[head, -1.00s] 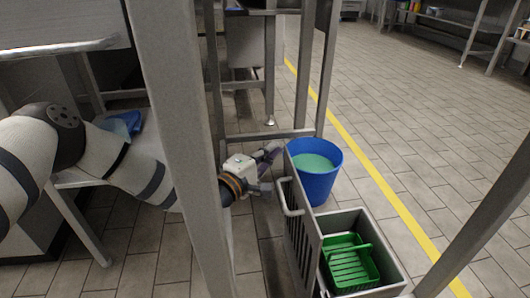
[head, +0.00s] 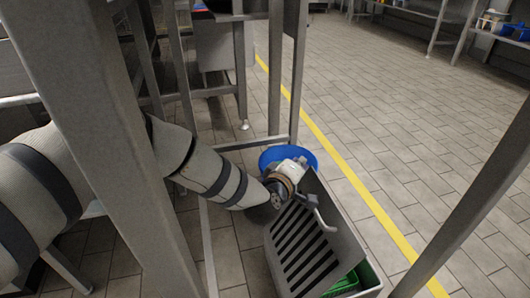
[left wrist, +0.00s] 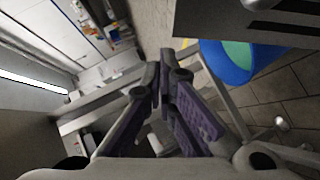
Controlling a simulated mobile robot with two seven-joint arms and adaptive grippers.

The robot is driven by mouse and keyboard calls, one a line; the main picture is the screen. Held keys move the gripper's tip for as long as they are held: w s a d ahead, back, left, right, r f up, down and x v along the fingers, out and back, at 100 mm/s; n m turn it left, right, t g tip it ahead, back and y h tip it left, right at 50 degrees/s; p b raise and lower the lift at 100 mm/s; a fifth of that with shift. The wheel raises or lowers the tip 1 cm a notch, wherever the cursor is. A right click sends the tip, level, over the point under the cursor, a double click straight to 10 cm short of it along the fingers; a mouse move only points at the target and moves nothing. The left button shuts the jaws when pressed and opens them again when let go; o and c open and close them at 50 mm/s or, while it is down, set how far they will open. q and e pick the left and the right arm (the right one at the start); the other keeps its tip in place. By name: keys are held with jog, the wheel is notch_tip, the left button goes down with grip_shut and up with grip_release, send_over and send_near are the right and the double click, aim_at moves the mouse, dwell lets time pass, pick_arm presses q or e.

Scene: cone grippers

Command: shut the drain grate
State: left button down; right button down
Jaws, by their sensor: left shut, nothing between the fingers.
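The drain grate (head: 312,238) is a grey slotted metal plate with a bar handle (head: 322,217). In the head view it leans over the square metal drain box (head: 374,272), tilted and partly covering it. My left gripper (head: 292,170) is at the grate's far upper edge, near the handle; its fingertips are hard to make out there. In the left wrist view its fingers (left wrist: 165,72) are together with nothing between them, and part of the grate (left wrist: 225,20) shows at upper right. I cannot tell whether they touch. My right gripper is not in view.
A green basket (head: 346,284) sits inside the drain box. A blue bucket (head: 309,159) stands just behind the grate and gripper. A metal post (head: 105,130) crosses the left foreground. Tiled floor beyond the yellow line (head: 345,170) is clear.

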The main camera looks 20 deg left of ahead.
aim_at(314, 172)
pick_arm(q)
jog(key=w+d+f, duration=0.1)
jog(key=w+d+f+b, duration=0.1)
jog(key=shift+d, duration=0.3)
jog(key=shift+w+d+f+b, duration=0.25)
jog(key=shift+w+d+b, duration=0.15)
jog(key=shift+d+b, duration=0.2)
